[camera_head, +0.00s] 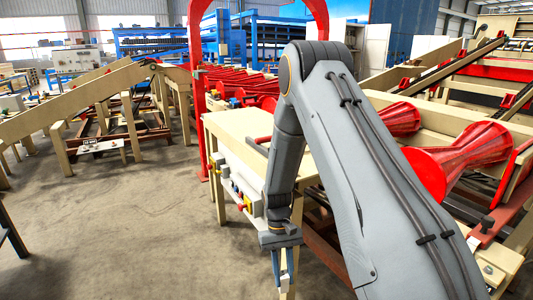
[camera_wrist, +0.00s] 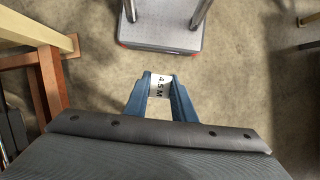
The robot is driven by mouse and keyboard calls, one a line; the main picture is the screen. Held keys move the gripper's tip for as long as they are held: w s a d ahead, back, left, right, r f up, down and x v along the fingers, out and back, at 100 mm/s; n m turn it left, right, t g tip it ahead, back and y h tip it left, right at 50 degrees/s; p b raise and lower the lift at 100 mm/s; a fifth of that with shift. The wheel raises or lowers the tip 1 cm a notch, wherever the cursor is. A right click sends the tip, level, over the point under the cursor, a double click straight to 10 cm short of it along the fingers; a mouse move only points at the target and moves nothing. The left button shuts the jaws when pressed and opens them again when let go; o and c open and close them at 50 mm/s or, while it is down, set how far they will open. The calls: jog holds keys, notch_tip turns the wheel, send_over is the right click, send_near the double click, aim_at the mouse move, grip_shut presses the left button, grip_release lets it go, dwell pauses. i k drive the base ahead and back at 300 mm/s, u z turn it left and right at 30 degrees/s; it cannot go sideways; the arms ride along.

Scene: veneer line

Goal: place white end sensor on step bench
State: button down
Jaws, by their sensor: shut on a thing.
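My gripper (camera_wrist: 160,98) has blue fingers and is shut on a white piece (camera_wrist: 159,84) with dark "4.5 M" lettering, which I take to be the white end sensor. In the head view my gripper (camera_head: 285,270) points down beside the beige bench, above the concrete floor. The held piece is mostly hidden there by the fingers. I cannot tell for sure which thing is the step bench. The nearest flat surface is the beige bench top (camera_head: 232,124), left of my arm and partly hidden by it.
A control box with coloured buttons (camera_head: 240,190) is on the bench's side, close to my arm. Red rollers (camera_head: 455,160) stand at the right. A red arch (camera_head: 197,100) rises behind. A sloped beige frame (camera_head: 70,100) stands left. The concrete floor (camera_head: 120,230) is open at left.

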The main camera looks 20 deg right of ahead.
aim_at(244, 118)
jog(key=u, duration=0.5)
jog(key=i, duration=0.35)
jog(key=u, duration=0.7)
jog(key=i, duration=1.6)
jog(key=u, duration=0.2)
jog(key=i, duration=1.6)
jog(key=z, duration=1.2)
jog(key=i, duration=0.9)
jog(key=z, duration=0.9)
